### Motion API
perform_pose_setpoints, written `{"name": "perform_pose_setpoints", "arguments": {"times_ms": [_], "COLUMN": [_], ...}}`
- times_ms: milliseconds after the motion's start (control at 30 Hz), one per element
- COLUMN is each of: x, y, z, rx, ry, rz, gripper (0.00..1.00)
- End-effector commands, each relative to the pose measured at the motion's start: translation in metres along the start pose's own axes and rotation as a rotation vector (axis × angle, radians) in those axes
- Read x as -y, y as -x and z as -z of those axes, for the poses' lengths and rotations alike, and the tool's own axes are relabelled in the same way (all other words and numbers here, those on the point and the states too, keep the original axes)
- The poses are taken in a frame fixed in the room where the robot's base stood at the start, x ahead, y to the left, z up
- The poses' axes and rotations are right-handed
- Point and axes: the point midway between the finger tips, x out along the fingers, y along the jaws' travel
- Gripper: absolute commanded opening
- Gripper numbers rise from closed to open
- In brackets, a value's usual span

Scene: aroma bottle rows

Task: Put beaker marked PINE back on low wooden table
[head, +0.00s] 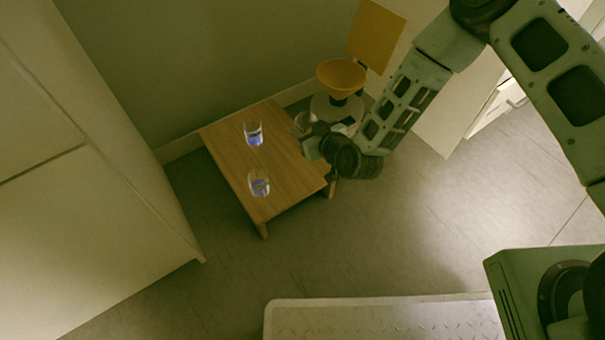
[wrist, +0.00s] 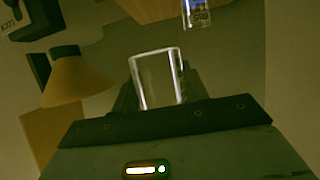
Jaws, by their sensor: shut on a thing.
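My gripper (head: 308,138) is at the right edge of the low wooden table (head: 225,142). It is shut on a clear glass beaker (head: 304,121), which also shows upright between the fingers in the wrist view (wrist: 158,78). No label can be read on the held beaker, so I cannot confirm that it is the one marked PINE. Two other beakers with blue on them stand on the table, one farther back (head: 253,134) and one nearer the front (head: 259,184). In the wrist view a beaker (wrist: 198,14) shows part of a label, seemingly "RIS".
A yellow bowl-shaped top (head: 341,74) on a pale base stands just behind my gripper, by the wall. A yellow panel (head: 376,36) is behind it. A pale cabinet (head: 85,225) is at left. Bare tabletop lies between and around the two standing beakers.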

Motion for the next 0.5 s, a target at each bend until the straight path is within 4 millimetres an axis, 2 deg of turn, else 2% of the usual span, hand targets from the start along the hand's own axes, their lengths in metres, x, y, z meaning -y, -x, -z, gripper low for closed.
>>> {"name": "perform_pose_setpoints", "arguments": {"times_ms": [133, 500], "x": [0.01, 0.01], "y": [-0.008, -0.031], "z": [-0.013, -0.066], "rx": [0.001, 0.0], "ry": [0.006, 0.006], "rz": [0.016, 0.015], "gripper": [0.2, 0.2]}}
